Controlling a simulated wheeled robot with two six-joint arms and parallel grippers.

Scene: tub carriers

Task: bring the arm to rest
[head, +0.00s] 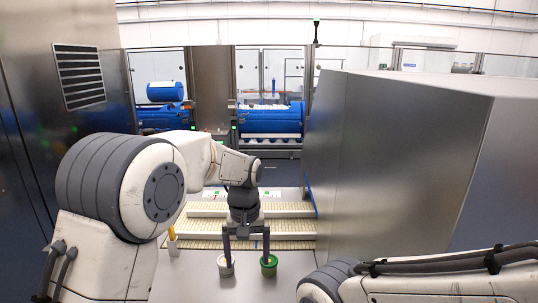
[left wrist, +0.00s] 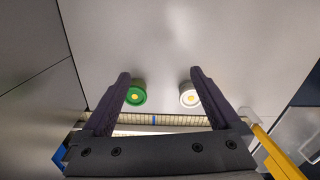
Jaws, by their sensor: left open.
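My left gripper (head: 246,254) is open and points down over the grey surface, with nothing between its fingers. It also shows in the left wrist view (left wrist: 160,74). A white tub (head: 226,266) and a green tub (head: 269,265) stand upright just beyond or below its fingertips. In the left wrist view the green tub (left wrist: 136,96) is by the left finger and the white tub (left wrist: 189,97) by the right finger. Both hold something yellowish. I cannot tell whether the fingers touch them. My right arm shows only at the lower right; its gripper is out of view.
A ribbed cream conveyor (head: 290,227) runs behind the tubs. A yellow item in a white holder (head: 172,240) stands left of them. A large grey metal cabinet (head: 390,150) blocks the right side. Blue machines (head: 270,120) stand at the back. Grey surface around the tubs is clear.

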